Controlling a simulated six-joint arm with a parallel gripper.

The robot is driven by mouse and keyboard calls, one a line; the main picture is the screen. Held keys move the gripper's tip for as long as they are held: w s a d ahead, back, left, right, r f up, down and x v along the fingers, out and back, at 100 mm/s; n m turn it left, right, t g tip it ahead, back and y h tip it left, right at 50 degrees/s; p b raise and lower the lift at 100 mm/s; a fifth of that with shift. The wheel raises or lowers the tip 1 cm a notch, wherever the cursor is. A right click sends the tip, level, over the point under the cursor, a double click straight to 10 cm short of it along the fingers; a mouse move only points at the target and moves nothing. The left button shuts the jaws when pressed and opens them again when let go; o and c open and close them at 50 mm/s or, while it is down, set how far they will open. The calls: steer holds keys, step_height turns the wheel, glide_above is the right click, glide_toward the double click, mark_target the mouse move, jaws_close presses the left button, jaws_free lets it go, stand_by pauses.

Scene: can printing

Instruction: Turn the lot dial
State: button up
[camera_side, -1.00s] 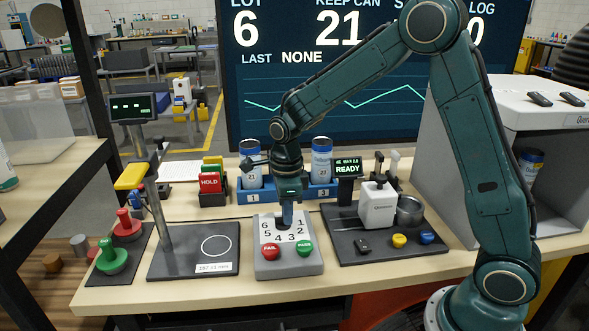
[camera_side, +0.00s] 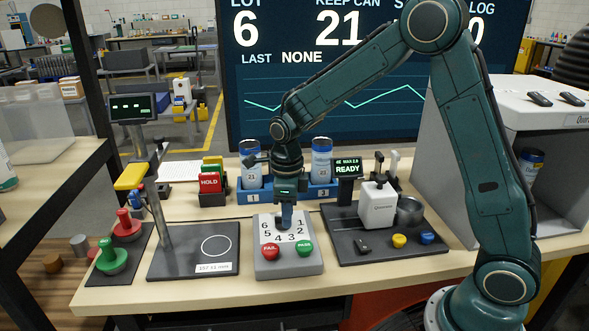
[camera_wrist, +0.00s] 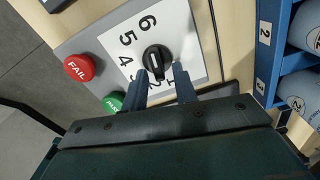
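The lot dial is a black knob (camera_wrist: 156,62) on a white numbered plate (camera_wrist: 107,42) in the wrist view. The digits 6, 5 and 4 read clearly there; others are partly hidden by my fingers. My gripper (camera_wrist: 159,72) is open, with one blue finger on each side of the knob and a gap between them. I cannot tell whether either finger touches it. In the side view my gripper (camera_side: 286,226) points down at the middle of the numbered plate (camera_side: 265,226) and hides the knob. The screen (camera_side: 380,75) reads LOT 6, KEEP CAN 21, LAST NONE.
A red FAIL button (camera_side: 270,251) and a green PASS button (camera_side: 304,249) sit in front of the dial. Behind it stands a blue rack (camera_side: 318,191) with cans. A white device (camera_side: 377,205) is right; a dark plate (camera_side: 180,262) with a ring is left.

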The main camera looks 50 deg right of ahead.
steer(key=shift+r, duration=0.1)
stand_by(0.3)
step_height(320, 180, up, 14)
steer(key=shift+f, duration=0.2)
stand_by(0.5)
steer(key=s+r+n+t, duration=0.1)
steer(key=s+n+t, duration=0.1)
steer(key=s+n, duration=0.6)
steer(key=s+n+t, duration=0.1)
steer(key=s+n, duration=0.7)
steer(key=n, duration=0.3)
steer(key=s+r+n+t, duration=0.1)
steer(key=s+n+t, duration=0.1)
steer(key=s+n, duration=0.6)
steer(key=shift+d+r+n+t, duration=0.1)
steer(key=shift+r+n+t, duration=0.2)
steer(key=shift+n, duration=0.8)
